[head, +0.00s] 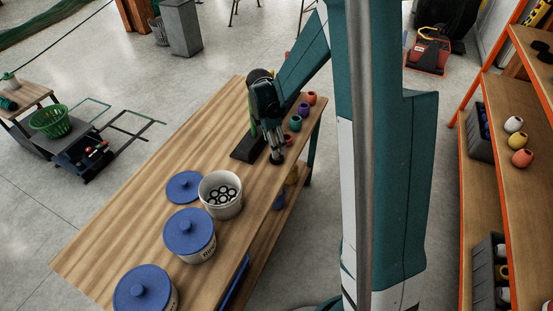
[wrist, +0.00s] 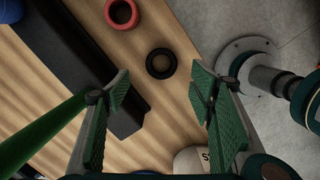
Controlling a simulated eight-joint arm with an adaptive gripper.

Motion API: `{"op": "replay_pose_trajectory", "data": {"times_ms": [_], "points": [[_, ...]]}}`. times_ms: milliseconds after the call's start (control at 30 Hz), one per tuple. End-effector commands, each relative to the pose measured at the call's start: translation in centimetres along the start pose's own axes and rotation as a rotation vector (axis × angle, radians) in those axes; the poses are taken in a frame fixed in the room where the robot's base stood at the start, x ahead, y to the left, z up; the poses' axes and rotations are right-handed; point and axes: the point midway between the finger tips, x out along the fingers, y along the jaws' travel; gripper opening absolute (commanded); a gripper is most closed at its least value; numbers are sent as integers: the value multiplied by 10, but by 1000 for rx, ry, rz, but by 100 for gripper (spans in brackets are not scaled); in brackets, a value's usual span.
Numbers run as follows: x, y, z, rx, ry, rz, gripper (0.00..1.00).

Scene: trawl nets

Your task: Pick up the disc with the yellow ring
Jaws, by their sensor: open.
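In the wrist view a small black ring-shaped disc (wrist: 161,63) lies flat on the wooden table, between and just beyond my fingertips. Its centre shows a brownish tone; I cannot tell a yellow ring on it. My gripper (wrist: 159,90) is open and empty, with green padded fingers on both sides of the disc's line and not touching it. In the head view my gripper (head: 277,153) points down over the table's right edge, and it largely hides the spot below it.
A red ring-shaped object (wrist: 121,14) lies beyond the disc. A black base (wrist: 70,60) is close on the left. An open white crock (head: 220,205) with black rings, lidded crocks (head: 190,238) and a loose blue lid (head: 184,187) stand nearer. Small coloured pots (head: 296,122) line the far end.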

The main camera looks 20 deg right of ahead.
Motion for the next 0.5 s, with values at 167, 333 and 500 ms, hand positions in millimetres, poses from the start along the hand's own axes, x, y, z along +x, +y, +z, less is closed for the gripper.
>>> {"op": "replay_pose_trajectory", "data": {"times_ms": [167,333,500], "points": [[10,0,0,1,0,0,54],[22,0,0,1,0,0,54],[26,0,0,1,0,0,54]]}}
